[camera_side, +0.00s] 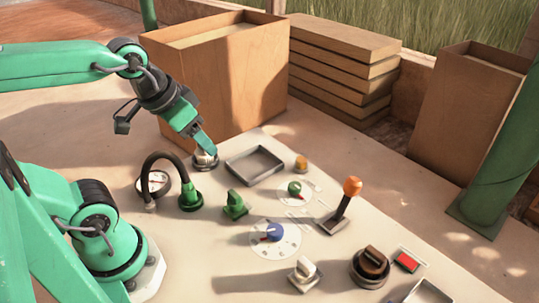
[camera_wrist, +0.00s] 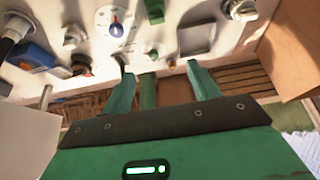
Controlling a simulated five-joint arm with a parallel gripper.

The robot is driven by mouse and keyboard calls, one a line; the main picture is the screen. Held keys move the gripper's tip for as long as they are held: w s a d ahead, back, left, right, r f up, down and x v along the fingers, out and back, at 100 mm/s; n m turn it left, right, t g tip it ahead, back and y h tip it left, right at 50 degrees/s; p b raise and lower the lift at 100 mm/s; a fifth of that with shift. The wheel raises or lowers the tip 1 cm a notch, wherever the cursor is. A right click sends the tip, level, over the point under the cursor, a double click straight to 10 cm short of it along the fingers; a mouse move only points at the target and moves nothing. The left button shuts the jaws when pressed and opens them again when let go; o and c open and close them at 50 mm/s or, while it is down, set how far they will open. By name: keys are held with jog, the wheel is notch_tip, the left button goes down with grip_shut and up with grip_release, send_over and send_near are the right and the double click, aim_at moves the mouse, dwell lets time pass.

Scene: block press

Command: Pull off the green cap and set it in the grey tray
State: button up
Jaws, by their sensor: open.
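A blocky green piece (camera_side: 235,205) stands upright on the pale panel, in front of the grey tray (camera_side: 230,168). A smaller green knob (camera_side: 294,188) sits on a white disc to the tray's right. I cannot tell for sure which of them is the green cap. The shallow tray looks empty; it also shows in the wrist view (camera_wrist: 197,38). My gripper (camera_side: 211,149) is above a round metal fitting (camera_side: 205,161) left of the tray, apart from both green pieces. In the wrist view its fingers (camera_wrist: 162,88) are spread, with nothing held between them.
A black hose on a green base (camera_side: 191,198) and a gauge (camera_side: 153,183) stand left. A blue dial (camera_side: 272,232), an orange-topped lever (camera_side: 345,200) and a brown knob (camera_side: 372,264) stand right and front. A tall wooden box (camera_side: 220,85) stands close behind my gripper.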

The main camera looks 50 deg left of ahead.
jog(key=g, duration=0.5)
send_over(234, 193)
jog(key=f, duration=1.1)
jog(key=shift+s, duration=0.2)
jog(key=shift+w+f, duration=0.15)
jog(key=shift+f, duration=0.4)
jog(key=shift+f, duration=4.5)
